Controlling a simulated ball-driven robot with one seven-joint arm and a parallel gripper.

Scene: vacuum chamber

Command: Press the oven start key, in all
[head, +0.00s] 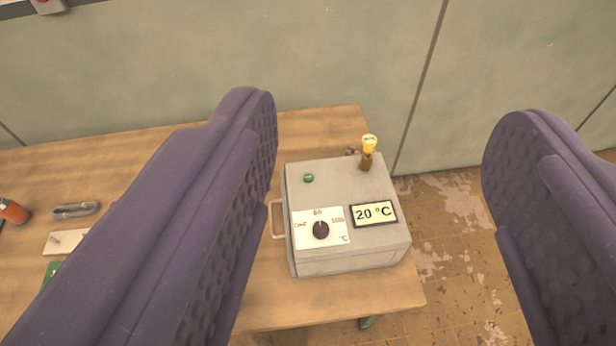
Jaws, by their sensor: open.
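The oven (340,260) is a grey metal box on the right end of the wooden table. A small round green key (308,178) sits on its top at the upper left; its label is too small to read. A black knob (321,230) on a white dial plate and a display (374,213) reading 20 °C are nearer the front. A yellow-topped piece on a brown stem (368,150) stands at the back right corner. My gripper (385,150) is open, its two dark purple fingers wide apart on either side of the oven in the picture, with nothing between them touching.
The wooden table (340,125) also carries an orange cylinder (13,211), a dark oblong item (76,210) and a pale block (66,242) at left. My left finger hides part of the table. A panelled wall (330,60) stands behind. Worn floor (450,230) shows at right.

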